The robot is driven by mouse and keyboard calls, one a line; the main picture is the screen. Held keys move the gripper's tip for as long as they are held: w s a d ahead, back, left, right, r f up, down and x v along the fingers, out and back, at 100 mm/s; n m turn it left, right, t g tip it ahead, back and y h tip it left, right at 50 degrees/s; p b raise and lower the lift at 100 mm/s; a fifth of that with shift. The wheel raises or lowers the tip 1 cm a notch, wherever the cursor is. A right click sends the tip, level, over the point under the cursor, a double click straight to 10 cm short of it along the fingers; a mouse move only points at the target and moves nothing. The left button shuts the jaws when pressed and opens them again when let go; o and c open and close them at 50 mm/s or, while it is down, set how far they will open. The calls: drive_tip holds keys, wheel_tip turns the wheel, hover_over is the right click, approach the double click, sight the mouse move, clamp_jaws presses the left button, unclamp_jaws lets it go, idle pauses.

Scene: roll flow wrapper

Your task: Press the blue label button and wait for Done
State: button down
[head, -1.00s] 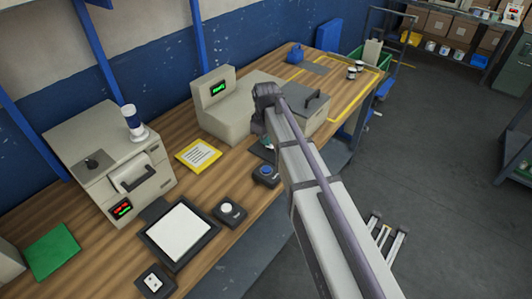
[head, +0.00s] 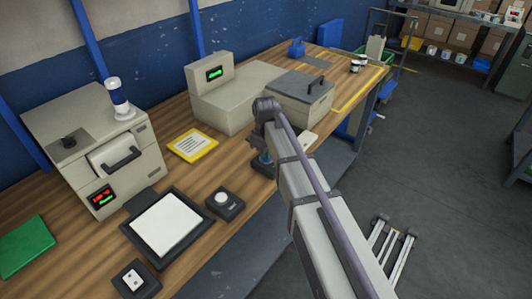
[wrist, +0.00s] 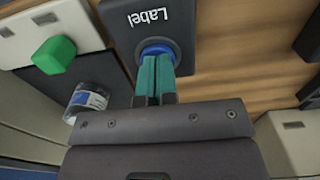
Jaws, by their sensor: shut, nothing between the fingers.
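The label button is a round blue cap (wrist: 157,47) on a dark box marked "Label" (wrist: 150,18) in the wrist view. In the head view my arm hides most of it, and only part of its dark box (head: 261,168) shows. My gripper (wrist: 157,58) is shut and empty, its teal fingertips at the near edge of the blue cap. I cannot tell whether they touch or press it. The beige labelling machine (head: 225,105) behind has a small display (head: 214,73) with green text, too small to read surely.
A jar with a blue label (wrist: 88,103) lies on a dark plate beside the button box. A green knob (wrist: 54,55) sits nearby. A white round button box (head: 223,201), a framed white pad (head: 168,224) and a yellow-edged card (head: 192,145) are on the bench.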

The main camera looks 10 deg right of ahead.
drive_tip(key=shift+f+b, duration=0.75)
drive_tip(key=shift+s+f+b, duration=0.15)
drive_tip(key=shift+s+b, duration=0.1)
drive_tip(key=shift+b, duration=0.15)
drive_tip(key=shift+s, duration=0.1)
wheel_tip(320, 180, up, 15)
drive_tip(key=p, duration=1.5)
drive_tip(key=shift+f, duration=0.15)
